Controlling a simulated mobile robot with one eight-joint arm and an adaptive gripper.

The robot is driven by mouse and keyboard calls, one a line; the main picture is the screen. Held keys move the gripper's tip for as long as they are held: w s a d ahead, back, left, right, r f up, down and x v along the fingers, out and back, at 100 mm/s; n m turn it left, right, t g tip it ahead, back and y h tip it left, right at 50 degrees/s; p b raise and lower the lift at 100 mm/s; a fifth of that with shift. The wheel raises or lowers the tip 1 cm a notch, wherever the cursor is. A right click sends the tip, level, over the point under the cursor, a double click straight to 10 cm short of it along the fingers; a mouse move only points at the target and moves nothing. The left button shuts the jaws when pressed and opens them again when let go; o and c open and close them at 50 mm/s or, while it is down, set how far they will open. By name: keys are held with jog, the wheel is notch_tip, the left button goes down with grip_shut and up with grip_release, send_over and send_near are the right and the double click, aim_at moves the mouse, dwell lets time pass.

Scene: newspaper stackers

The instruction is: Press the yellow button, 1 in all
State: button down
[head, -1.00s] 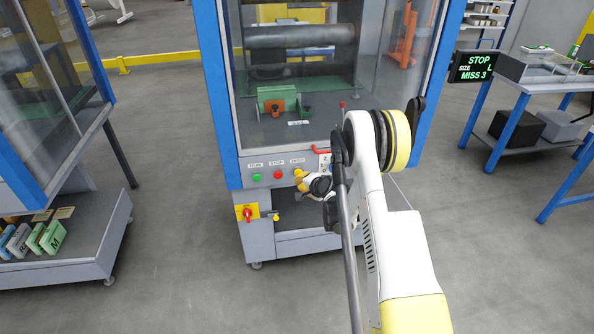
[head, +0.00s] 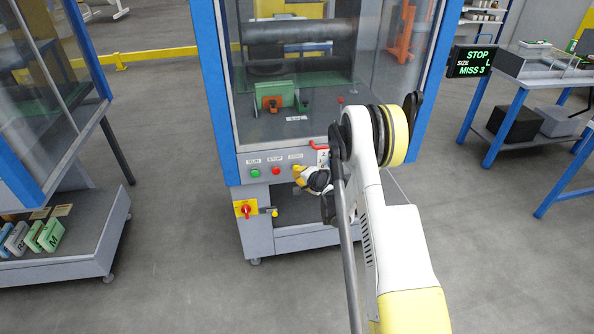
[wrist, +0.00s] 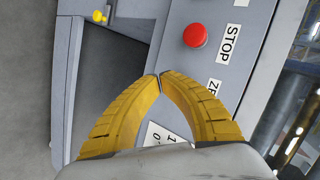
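The machine's front panel (head: 236,178) carries a green button (head: 255,173) and a red button (head: 276,171). The red button (wrist: 196,35), labelled STOP, also shows in the wrist view. A third label starting with ZE (wrist: 215,88) is partly covered by my gripper. I cannot make out a yellow button under it; the spot is hidden behind my yellow fingers. My gripper (wrist: 158,75) is shut and empty, its fingertips together over the panel, right of the red button in the head view (head: 297,169). Whether it touches the panel I cannot tell.
A red rotary switch on a yellow plate (head: 246,209) and a small yellow knob (head: 275,212) sit below the panel. The screen (head: 475,62) reads STOP, SIZE L, MISS 3. The floor left of the machine is clear.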

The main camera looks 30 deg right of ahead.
jog(key=shift+w, duration=0.1)
dwell(0.5)
jog(key=shift+w+d, duration=0.1)
jog(key=shift+w, duration=0.2)
jog(key=shift+w+d, duration=0.15)
jog(key=shift+w, duration=0.35)
dwell(0.6)
jog(key=shift+s, duration=0.2)
jog(key=shift+s+a, duration=0.25)
jog(key=shift+s, duration=0.45)
jog(key=shift+s+a, duration=0.25)
jog(key=shift+s, duration=0.55)
jog(key=shift+s+a, duration=0.2)
jog(key=shift+s, duration=0.65)
jog(key=shift+s+a, duration=0.25)
jog(key=shift+s, duration=0.55)
